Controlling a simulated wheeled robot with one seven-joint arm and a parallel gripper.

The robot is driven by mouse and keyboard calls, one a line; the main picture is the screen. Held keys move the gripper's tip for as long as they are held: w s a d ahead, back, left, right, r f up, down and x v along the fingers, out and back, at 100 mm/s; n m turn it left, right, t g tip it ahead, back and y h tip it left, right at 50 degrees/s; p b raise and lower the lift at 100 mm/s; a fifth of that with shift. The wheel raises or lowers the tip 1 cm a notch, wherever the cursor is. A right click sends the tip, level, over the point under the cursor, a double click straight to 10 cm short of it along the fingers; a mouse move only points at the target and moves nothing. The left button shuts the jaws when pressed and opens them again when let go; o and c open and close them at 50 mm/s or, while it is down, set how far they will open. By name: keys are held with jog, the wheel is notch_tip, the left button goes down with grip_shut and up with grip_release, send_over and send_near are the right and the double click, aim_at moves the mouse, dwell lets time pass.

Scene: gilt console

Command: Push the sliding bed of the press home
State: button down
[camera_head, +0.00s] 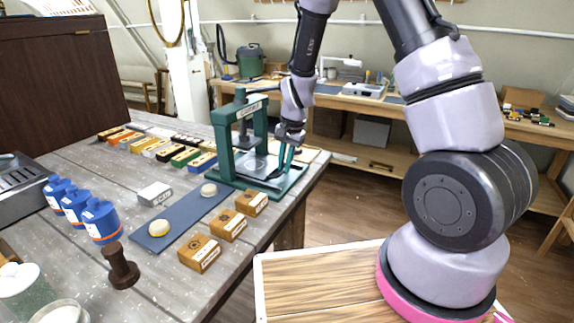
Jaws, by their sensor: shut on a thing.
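The green press (243,125) stands near the right edge of the grey work table. Its sliding bed (253,164) shows low in the frame as a pale plate with a round disc on it. I cannot tell exactly how far the bed sits in or out. My gripper (290,141) points down at the right side of the press, above the base. It is shut on a narrow green part there. The fingers and the wrist hide some of that side, so I cannot tell whether this part belongs to the bed.
A blue-grey strip (182,219) with two round pale pieces lies in front of the press. Wooden blocks (228,225) line the near edge. Rows of small coloured boxes (157,147) lie behind left. Blue bottles (101,221) and a brown stamp (121,266) stand at left.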

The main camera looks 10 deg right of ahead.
aim_at(273, 170)
jog(key=shift+w+a, duration=0.55)
jog(key=shift+a, duration=0.2)
jog(key=shift+w+a, duration=0.55)
jog(key=shift+a, duration=0.15)
jog(key=c, duration=0.9)
grip_release()
jog(key=shift+a, duration=0.1)
jog(key=r, duration=0.3)
jog(key=d+r, duration=0.1)
jog(key=r, duration=0.3)
jog(key=s+r, duration=0.1)
jog(key=r, duration=0.2)
jog(key=shift+d+r, duration=0.3)
jog(key=shift+r, duration=0.05)
